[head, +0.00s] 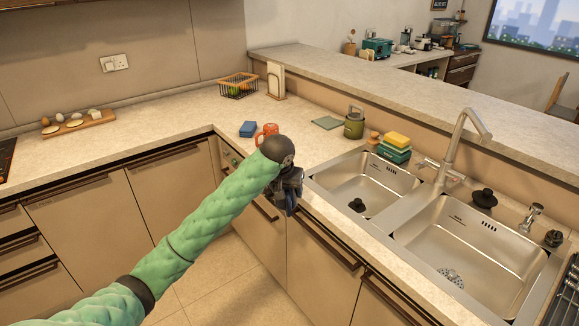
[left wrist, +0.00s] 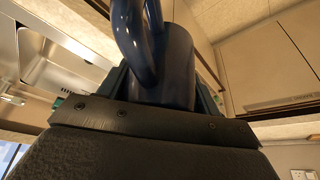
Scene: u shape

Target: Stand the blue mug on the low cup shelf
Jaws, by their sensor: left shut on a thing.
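The blue mug (left wrist: 178,62) is dark, glossy blue and fills the upper middle of the left wrist view, its looped handle towards the camera. My left gripper (left wrist: 162,98) is shut on it, with a finger on each side of the body. In the head view my left gripper (head: 288,190) is over the counter's front edge, left of the sink; the mug is mostly hidden there by the gripper and wrist. I cannot make out the low cup shelf for certain. My right gripper is in neither view.
A double sink (head: 375,180) with a tall tap (head: 455,145) is to the right. An olive canister (head: 354,123) stands behind the sink.

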